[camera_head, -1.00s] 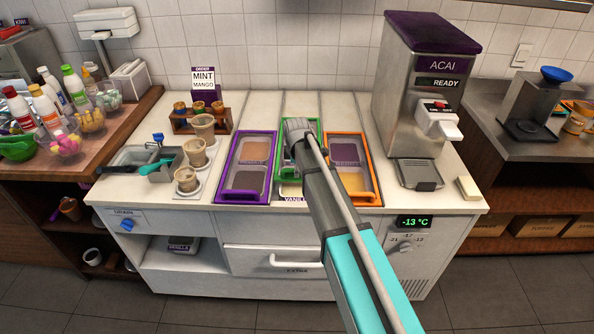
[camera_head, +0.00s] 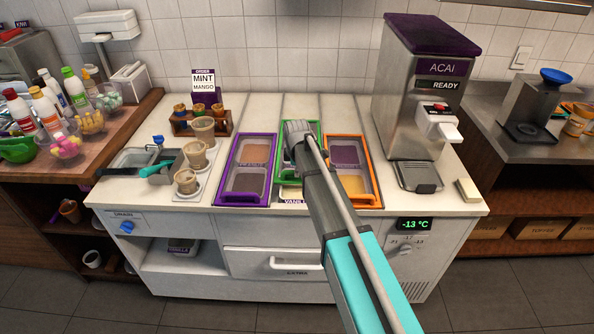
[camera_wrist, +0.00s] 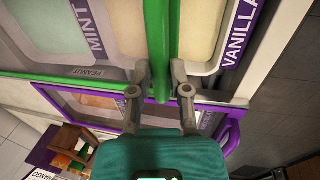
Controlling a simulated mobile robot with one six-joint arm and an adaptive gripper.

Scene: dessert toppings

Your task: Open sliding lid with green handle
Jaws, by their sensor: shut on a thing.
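The green-framed lid (camera_head: 318,129) lies in the counter between the purple-framed lid (camera_head: 232,172) and the orange-framed lid (camera_head: 374,180). In the head view my gripper (camera_head: 297,136) and arm cover much of it. In the wrist view my gripper (camera_wrist: 160,68) has one finger on each side of the green handle (camera_wrist: 157,40) and is shut on it. A pale green MINT tub (camera_wrist: 48,30) shows on the left of the handle and a cream VANILLA tub (camera_wrist: 200,28) on the right. How far the lid is slid cannot be told.
The acai machine (camera_head: 412,95) stands to the right on the counter. Paper cups (camera_head: 195,152) and a cone rack (camera_head: 183,126) stand to the left. A purple frame edge (camera_wrist: 90,108) runs close to my fingers in the wrist view. The counter strip behind the lids is clear.

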